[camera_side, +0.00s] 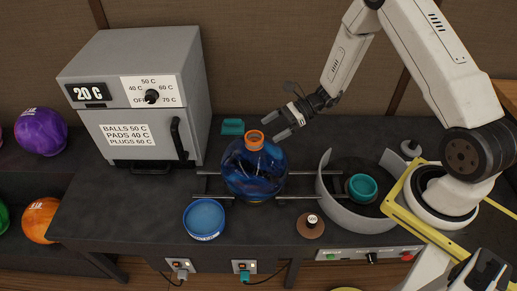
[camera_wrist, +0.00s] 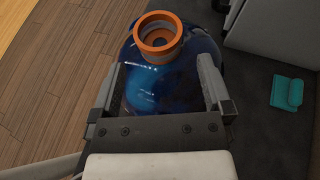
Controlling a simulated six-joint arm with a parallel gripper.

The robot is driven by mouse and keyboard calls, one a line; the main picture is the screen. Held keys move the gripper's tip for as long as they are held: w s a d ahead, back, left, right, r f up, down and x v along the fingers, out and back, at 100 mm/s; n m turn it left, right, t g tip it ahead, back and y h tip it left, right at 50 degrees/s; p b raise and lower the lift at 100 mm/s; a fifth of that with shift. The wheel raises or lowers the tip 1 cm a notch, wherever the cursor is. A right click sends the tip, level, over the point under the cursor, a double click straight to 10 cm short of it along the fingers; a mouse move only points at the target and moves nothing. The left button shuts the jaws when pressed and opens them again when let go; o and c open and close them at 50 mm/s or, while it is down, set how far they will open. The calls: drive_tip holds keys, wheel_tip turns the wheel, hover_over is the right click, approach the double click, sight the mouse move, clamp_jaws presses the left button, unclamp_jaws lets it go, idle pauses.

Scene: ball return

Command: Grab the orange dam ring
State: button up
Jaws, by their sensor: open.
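The orange dam ring (camera_side: 254,140) sits upright on top of a dark blue ball (camera_side: 254,172), which rests on two metal rails. In the wrist view the ring (camera_wrist: 158,37) shows its open top, with a stepped hollow inside, beyond the fingertips. The blue ball (camera_wrist: 170,90) fills the space behind the fingers there. My gripper (camera_side: 284,127) is open and empty, up and to the right of the ring in the side view, apart from it. In the wrist view its two fingers (camera_wrist: 160,88) stand wide apart, with the ring ahead between their lines.
A grey oven (camera_side: 140,95) stands at the left, with a teal block (camera_side: 232,127) beside it. A blue dish (camera_side: 204,219) and a brown disc (camera_side: 310,226) lie in front. A curved grey guard (camera_side: 335,200) and a teal cup (camera_side: 362,187) are right of the ball.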

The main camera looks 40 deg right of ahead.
sight(251, 140)
drive_tip(key=shift+x, duration=3.8)
drive_tip(key=shift+a+r, duration=0.1)
drive_tip(key=shift+r, duration=0.05)
drive_tip(key=c, duration=1.1)
drive_tip(key=shift+r, duration=0.15)
drive_tip(key=shift+r, duration=0.7)
drive_tip(key=s+r, duration=0.3)
drive_tip(key=s, duration=0.1)
drive_tip(key=s+d+r, duration=0.1)
drive_tip(key=s+r, duration=0.3)
drive_tip(key=s, duration=0.1)
drive_tip(key=s+r, duration=0.4)
drive_tip(key=s, duration=0.1)
drive_tip(key=shift+d+r, duration=0.2)
